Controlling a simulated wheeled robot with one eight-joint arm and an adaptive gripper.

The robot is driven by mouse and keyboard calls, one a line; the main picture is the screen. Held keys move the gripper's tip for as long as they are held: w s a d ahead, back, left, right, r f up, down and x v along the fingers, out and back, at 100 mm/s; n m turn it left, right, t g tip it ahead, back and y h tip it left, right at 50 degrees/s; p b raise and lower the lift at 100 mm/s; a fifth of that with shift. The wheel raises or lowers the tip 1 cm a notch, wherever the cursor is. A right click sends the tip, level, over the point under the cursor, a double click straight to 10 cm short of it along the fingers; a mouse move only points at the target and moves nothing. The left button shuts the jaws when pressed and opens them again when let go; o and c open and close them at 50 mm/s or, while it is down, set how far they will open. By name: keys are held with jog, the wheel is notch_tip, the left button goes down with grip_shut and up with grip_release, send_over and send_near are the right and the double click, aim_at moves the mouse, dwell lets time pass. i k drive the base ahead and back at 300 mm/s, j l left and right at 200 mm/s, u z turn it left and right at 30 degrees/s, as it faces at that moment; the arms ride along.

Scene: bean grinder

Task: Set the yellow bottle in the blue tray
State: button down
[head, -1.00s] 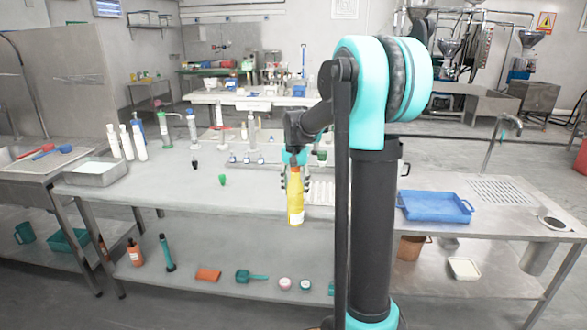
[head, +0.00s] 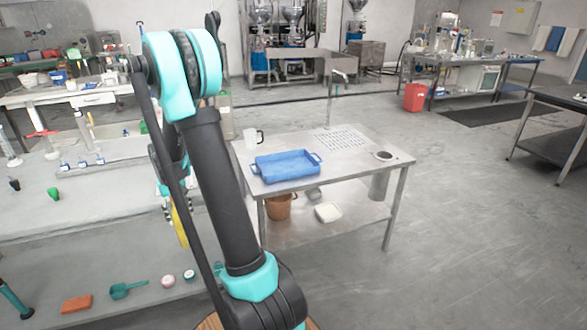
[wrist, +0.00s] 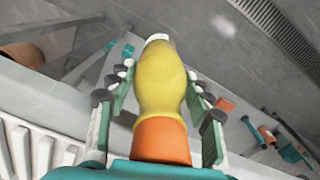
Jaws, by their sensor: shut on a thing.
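The yellow bottle (wrist: 160,80) is between the fingers of my gripper (wrist: 160,100) in the wrist view, its orange end toward the palm and its white end away. In the head view my arm hides most of the gripper, and only a yellow strip of the bottle (head: 180,222) shows left of the arm, at the front edge of the left bench. The blue tray (head: 287,166) lies on the steel table to the right of my arm. It has raised walls and handles and looks empty. The bottle is well to the left of it.
A clear mug (head: 253,138) stands behind the tray. The steel table (head: 350,160) has a perforated drain, a tap and a round hole at right. A brown bucket (head: 280,206) and a white container (head: 328,212) sit on its lower shelf. Open floor lies to the right.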

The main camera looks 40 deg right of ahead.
aim_at(287, 168)
jog(key=k+l, duration=0.1)
jog(key=l, duration=0.35)
jog(key=k+l, duration=0.1)
jog(key=l, duration=0.35)
jog(key=k+l, duration=0.1)
jog(key=l, duration=0.35)
jog(key=k+l, duration=0.1)
jog(key=l, duration=0.35)
